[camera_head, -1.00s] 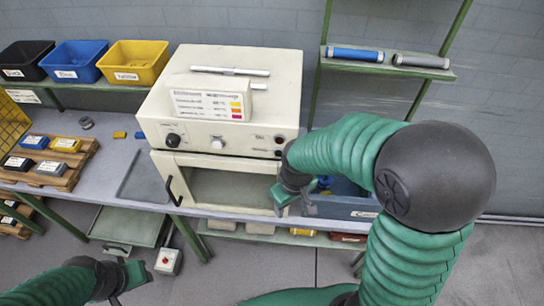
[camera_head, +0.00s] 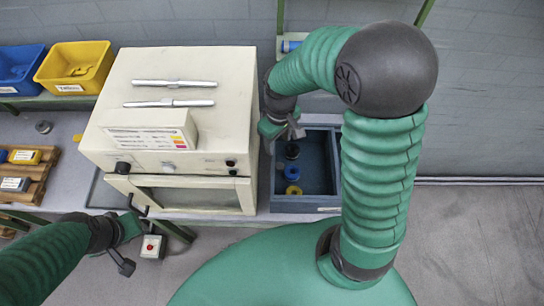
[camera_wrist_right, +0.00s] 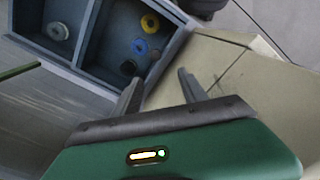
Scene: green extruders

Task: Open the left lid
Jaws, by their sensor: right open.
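A cream machine (camera_head: 220,80) stands on the bench, with two silver bar handles (camera_head: 174,83) (camera_head: 168,103) on its top. I cannot tell which part is the left lid; no top flap stands raised. Its front door (camera_head: 190,194) has a dark window and a black handle at the left. My right gripper (camera_head: 296,131) is beside the machine's right side, near the blue-grey bin; in the right wrist view its jaws (camera_wrist_right: 160,88) are apart and empty, with the machine's cream side (camera_wrist_right: 225,75) close to the right finger. My left gripper (camera_head: 128,245) is low, in front of the machine's left corner; its jaws are unclear.
The blue-grey bin (camera_head: 330,165) right of the machine holds several small rings and spools. Blue (camera_head: 15,75) and yellow (camera_head: 55,82) bins stand at the left back. A grey box with a red button (camera_head: 151,247) is below the bench front. Floor at the right is clear.

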